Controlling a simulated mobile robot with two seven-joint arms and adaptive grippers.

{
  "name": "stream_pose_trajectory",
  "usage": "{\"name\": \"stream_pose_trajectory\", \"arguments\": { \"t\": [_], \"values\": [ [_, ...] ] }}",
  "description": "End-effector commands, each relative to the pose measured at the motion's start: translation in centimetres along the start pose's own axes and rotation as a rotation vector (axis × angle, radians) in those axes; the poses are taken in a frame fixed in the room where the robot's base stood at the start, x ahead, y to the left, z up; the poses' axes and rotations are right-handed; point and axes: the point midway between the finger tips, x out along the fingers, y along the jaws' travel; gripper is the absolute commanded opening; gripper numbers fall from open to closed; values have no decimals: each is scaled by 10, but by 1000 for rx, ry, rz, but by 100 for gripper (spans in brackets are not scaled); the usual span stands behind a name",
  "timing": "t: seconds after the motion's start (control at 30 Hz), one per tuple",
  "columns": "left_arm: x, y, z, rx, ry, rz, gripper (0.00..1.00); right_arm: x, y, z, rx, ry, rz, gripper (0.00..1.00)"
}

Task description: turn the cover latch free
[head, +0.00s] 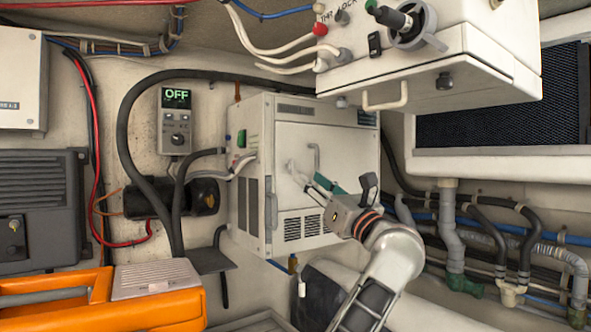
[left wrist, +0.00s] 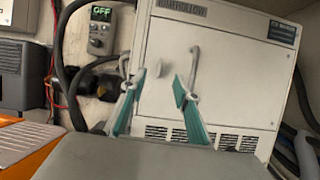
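The white cabinet (head: 345,130) has a flat front cover (head: 345,190), also seen in the left wrist view (left wrist: 235,75). A small pale knob (head: 293,167) that looks like the cover latch sits at the cover's left side; it also shows in the left wrist view (left wrist: 139,76). A curved grey handle (head: 315,155) is to its right. My left gripper (head: 316,182) is just in front of the cover, below and right of the knob. Its teal fingers are spread in the left wrist view (left wrist: 156,100), with nothing between them. My right gripper is not in view.
A white box with a lever (head: 405,25) overhangs at upper right. A control unit reading OFF (head: 175,120) and thick black hoses are left of the cabinet. Pipes (head: 450,230) run at the right. An orange case (head: 150,305) is at lower left.

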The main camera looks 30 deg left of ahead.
Motion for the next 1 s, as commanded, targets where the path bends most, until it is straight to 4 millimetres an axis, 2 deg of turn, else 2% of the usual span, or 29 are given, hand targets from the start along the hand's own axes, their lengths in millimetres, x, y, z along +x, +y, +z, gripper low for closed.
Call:
{"name": "stream_pose_trajectory", "arguments": {
  "t": [0.17,0.6,0.77,1.0],
  "values": [
    [12,0,5,-41,31,-2,31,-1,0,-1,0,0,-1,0],
    [72,0,4,-39,28,-1,31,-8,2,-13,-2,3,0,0],
    [80,0,2,-39,29,-2,31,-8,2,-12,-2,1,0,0],
    [81,0,2,-39,29,-3,31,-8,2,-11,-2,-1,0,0]
  ]
}}
